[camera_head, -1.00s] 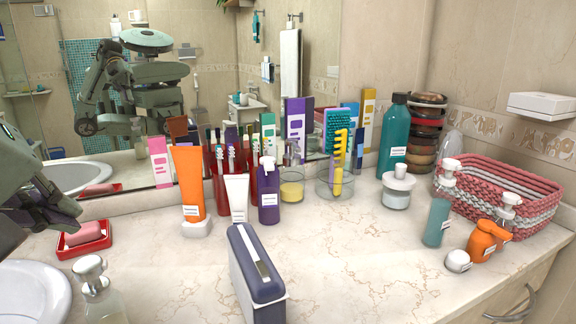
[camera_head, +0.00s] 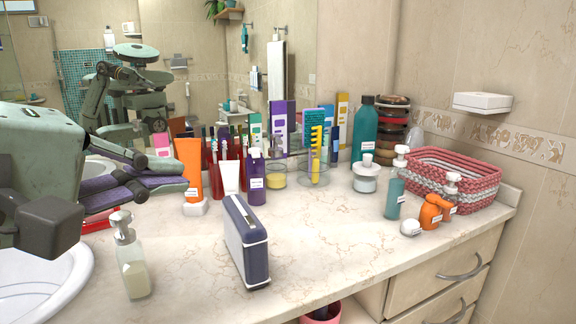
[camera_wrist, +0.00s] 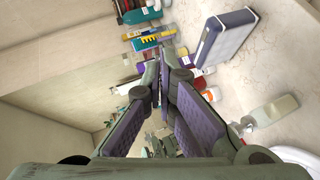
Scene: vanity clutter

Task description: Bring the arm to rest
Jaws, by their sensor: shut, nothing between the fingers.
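My gripper (camera_head: 182,178) is at the left in the head view, held above the counter near the sink. Its grey fingers with purple pads point right, the tips in front of the orange tube (camera_head: 188,168) from this camera. The fingers are shut with nothing between them. It also shows in the wrist view (camera_wrist: 158,68), where the tips come together. Whether the tips touch the tube cannot be told. A red soap dish (camera_head: 98,221) is mostly hidden behind my arm and gripper.
A soap dispenser (camera_head: 131,258) stands beside the sink (camera_head: 62,290). A dark blue case (camera_head: 246,243) stands at the counter's front. Tubes and bottles line the mirror. A pink woven basket (camera_head: 450,180) is at the right.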

